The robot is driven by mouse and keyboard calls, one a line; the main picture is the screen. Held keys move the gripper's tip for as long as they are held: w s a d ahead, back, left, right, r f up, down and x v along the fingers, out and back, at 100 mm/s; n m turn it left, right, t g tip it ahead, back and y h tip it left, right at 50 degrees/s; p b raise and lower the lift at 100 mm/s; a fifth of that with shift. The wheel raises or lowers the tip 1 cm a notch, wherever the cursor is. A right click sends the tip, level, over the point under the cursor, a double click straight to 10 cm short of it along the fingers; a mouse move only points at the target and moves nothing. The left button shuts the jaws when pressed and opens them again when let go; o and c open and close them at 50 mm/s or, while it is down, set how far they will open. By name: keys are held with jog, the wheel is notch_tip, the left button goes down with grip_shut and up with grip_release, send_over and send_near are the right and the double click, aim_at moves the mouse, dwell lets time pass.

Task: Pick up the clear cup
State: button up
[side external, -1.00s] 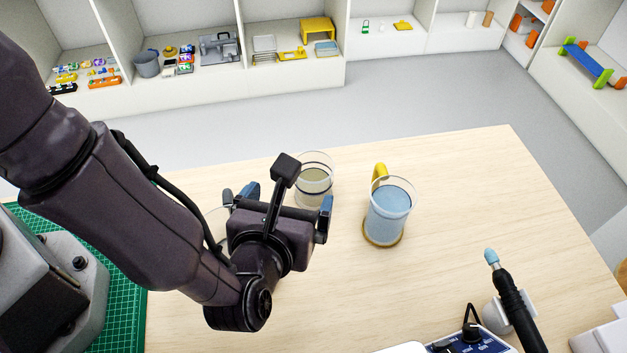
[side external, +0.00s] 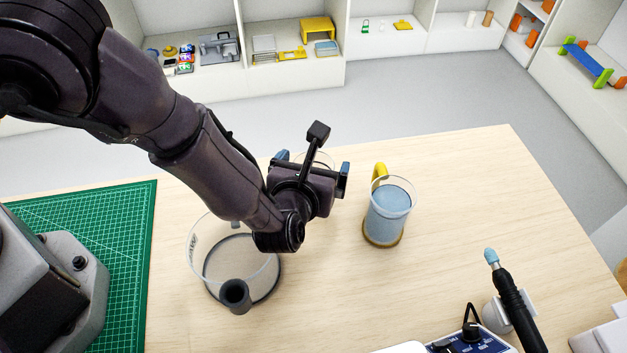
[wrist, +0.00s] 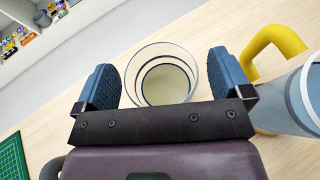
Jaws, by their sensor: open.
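A clear handleless cup (wrist: 165,84) with a dark band near its rim and a pale yellowish bottom stands upright on the wooden table. In the wrist view it lies between the two blue fingers of my gripper (wrist: 166,82), which are apart. I cannot tell whether either finger touches it. In the side view my gripper (side external: 313,169) is in front of the cup and hides most of it; only a bit of its rim (side external: 326,160) shows. My gripper is open and holds nothing.
A clear mug (side external: 390,210) with blue contents and a yellow handle stands close to the right. A wide clear vessel (side external: 207,262) with a dark handle stands at front left, near a green cutting mat (side external: 120,235). A soldering iron (side external: 510,298) is at front right.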

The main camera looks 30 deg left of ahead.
jog(key=shift+w+a+f, duration=0.15)
jog(key=shift+w, duration=0.2)
jog(key=c, duration=1.1)
jog(key=shift+r, duration=0.2)
